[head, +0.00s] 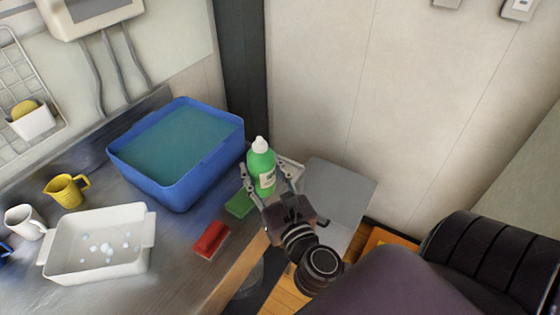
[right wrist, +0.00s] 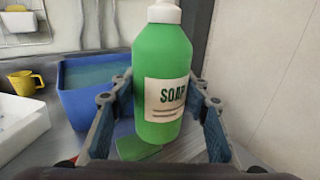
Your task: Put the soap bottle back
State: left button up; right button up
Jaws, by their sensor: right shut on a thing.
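The soap bottle (head: 261,158) is green with a white cap, upright, at the right end of the counter just right of the blue tub. In the right wrist view the soap bottle (right wrist: 163,62) shows its white SOAP label facing me. My right gripper (head: 265,178) is shut on the bottle, one finger on each side; the fingers also flank it in the right wrist view (right wrist: 155,100). Whether the bottle's base touches anything is hidden. My left gripper is out of view.
A blue tub of water (head: 190,187) stands left of the bottle. A green sponge (head: 238,205) and a red block (head: 210,240) lie near the counter's front edge. A white basin (head: 75,268), yellow jug (head: 66,191) and white mug (head: 24,222) are further left. A wall rises behind.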

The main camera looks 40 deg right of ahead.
jog(key=w+d+r+m+g+h+p, duration=0.15)
jog(key=w+d+r+m+h, duration=0.35)
jog(key=w+d, duration=0.75)
jog(key=shift+w+a+f+n+y+b, duration=0.25)
jog(key=shift+f+b, duration=0.85)
jog(key=shift+f, duration=2)
jog(key=shift+s+f+n+h+b, duration=0.1)
jog(key=shift+f+n+b, duration=0.3)
jog(key=shift+f+b, duration=1.75)
jog(key=shift+w+a+f+n+y+b, duration=0.15)
jog(key=shift+f+n, duration=0.2)
jog(key=shift+f, duration=3.75)
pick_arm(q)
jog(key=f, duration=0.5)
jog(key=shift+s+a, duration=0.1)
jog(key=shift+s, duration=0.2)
pick_arm(e)
jog(key=shift+f, duration=0.15)
jog(key=o, duration=1.4)
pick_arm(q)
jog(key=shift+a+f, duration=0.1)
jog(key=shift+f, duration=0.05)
